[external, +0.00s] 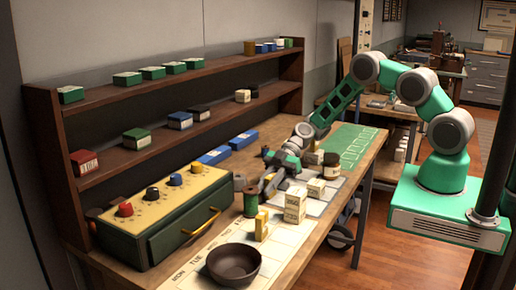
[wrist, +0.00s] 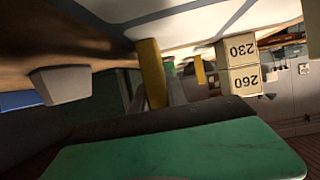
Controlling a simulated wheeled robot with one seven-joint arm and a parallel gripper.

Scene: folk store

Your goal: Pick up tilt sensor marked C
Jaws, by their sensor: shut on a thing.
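My gripper (external: 266,188) is low over the worktable, beside a green spool. In the wrist view, which looks upside down, its grey fingers (wrist: 158,96) are shut on a narrow yellow piece (wrist: 152,72). No letter C can be read on this piece, so I cannot tell whether it is the tilt sensor marked C. In the external view the held piece is hard to make out behind the fingers. Another yellow block (external: 262,226) stands on the table in front of the spool.
The green spool (external: 250,203) and cream boxes (external: 295,206) stand close to my gripper; the wrist view shows boxes marked 230 and 260 (wrist: 241,80). A dark bowl (external: 234,264) is at the front. A yellow-topped console (external: 165,205) and shelves (external: 190,95) line the left.

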